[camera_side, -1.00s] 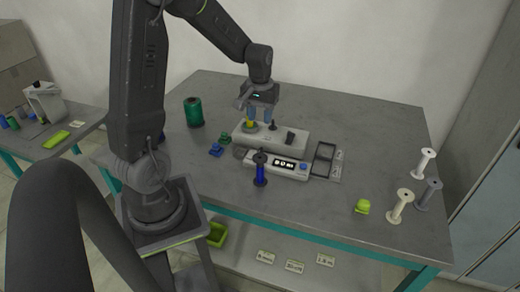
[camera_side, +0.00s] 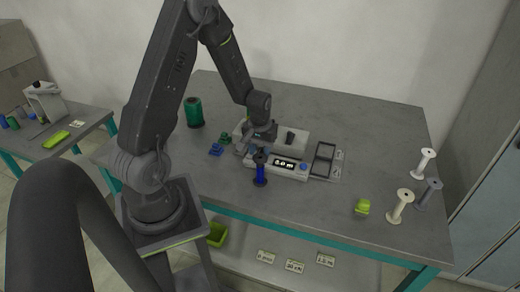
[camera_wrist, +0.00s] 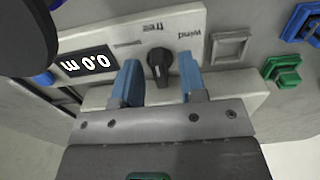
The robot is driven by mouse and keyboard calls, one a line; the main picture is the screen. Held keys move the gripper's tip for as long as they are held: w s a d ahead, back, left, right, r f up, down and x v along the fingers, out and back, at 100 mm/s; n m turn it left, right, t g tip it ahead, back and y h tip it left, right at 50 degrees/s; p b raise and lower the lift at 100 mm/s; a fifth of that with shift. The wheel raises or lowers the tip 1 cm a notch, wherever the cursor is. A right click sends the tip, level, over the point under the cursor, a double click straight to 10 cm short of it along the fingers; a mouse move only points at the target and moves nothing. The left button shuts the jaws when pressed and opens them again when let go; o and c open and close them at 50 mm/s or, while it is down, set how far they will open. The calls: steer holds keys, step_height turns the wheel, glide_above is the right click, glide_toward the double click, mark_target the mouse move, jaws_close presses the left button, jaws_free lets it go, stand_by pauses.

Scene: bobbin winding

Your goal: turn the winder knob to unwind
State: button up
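The winder is a pale box with a lit display (camera_side: 284,162), which reads 0.0 m in the wrist view (camera_wrist: 86,63). The black winder knob (camera_wrist: 160,65) sits on its panel beside the printed words "free" and "wind". My gripper (camera_wrist: 160,78) has its two blue fingers apart, one on each side of the knob, with gaps visible between fingers and knob. In the side view my gripper (camera_side: 257,150) is low over the winder's left end and hides the knob. A spool of blue thread (camera_side: 260,174) stands upright just in front of the winder.
A green spool (camera_side: 194,112) stands at the back left. Green (camera_side: 225,139) and blue (camera_side: 216,150) clips lie left of the winder. A dark frame (camera_side: 323,160) is to the right. Pale spools (camera_side: 424,163) and a yellow-green item (camera_side: 362,207) stand farther right. The table's back right is clear.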

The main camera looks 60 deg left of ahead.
steer(key=shift+c, duration=0.4)
jaws_close()
steer(key=n, duration=0.4)
steer(key=shift+n, duration=2.5)
steer(key=shift+o, duration=0.4)
jaws_free()
